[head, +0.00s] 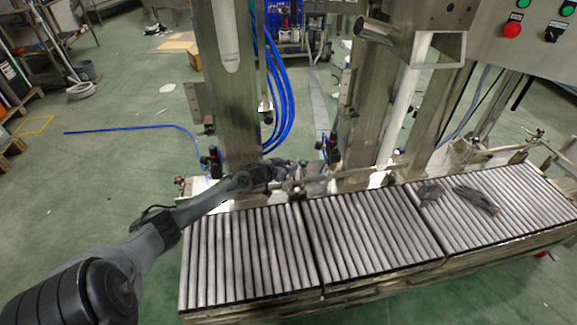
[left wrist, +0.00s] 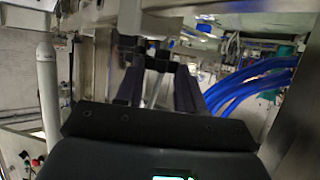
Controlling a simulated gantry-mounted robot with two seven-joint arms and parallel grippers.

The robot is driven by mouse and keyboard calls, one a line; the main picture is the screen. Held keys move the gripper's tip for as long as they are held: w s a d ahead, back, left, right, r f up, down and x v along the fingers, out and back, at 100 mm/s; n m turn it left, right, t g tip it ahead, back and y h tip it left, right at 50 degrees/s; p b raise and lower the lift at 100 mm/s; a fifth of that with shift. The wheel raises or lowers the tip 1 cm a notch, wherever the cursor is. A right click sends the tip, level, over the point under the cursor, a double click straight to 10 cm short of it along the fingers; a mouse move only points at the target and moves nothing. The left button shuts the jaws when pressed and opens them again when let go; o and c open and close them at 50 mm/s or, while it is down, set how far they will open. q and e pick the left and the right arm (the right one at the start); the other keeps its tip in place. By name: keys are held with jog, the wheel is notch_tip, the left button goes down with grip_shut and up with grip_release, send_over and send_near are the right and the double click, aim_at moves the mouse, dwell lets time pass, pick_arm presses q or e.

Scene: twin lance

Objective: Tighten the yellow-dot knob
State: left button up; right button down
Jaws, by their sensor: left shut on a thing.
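My left arm reaches in from the left over the roller conveyor (head: 250,255). My left gripper (head: 285,171) is at the small fittings along the conveyor's back edge, between the two steel columns. It is shut on a small part there, which looks like a knob but is mostly hidden by the fingers. In the left wrist view the two dark fingers (left wrist: 156,88) stand on either side of a pale gap. No yellow dot can be made out in either view. My right gripper is not in view.
Steel columns (head: 229,90) and blue hoses (head: 282,105) rise close behind my left gripper. A control box with a red button (head: 512,30) is at the upper right. Dark items (head: 478,200) lie on the right rollers. The left and middle rollers are clear.

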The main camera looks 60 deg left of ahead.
pick_arm(q)
jog(key=o, duration=1)
jog(key=shift+o, duration=0.2)
jog(key=shift+s+d+r+p, duration=0.2)
jog(key=shift+s+r+p, duration=0.15)
jog(key=shift+s+p, duration=0.25)
jog(key=p+v, duration=0.5)
jog(key=v, duration=0.2)
jog(key=shift+s+d+r, duration=0.15)
jog(key=shift+s, duration=0.2)
jog(key=shift+p+v, duration=0.55)
jog(key=shift+v, duration=0.2)
jog(key=shift+s, duration=0.1)
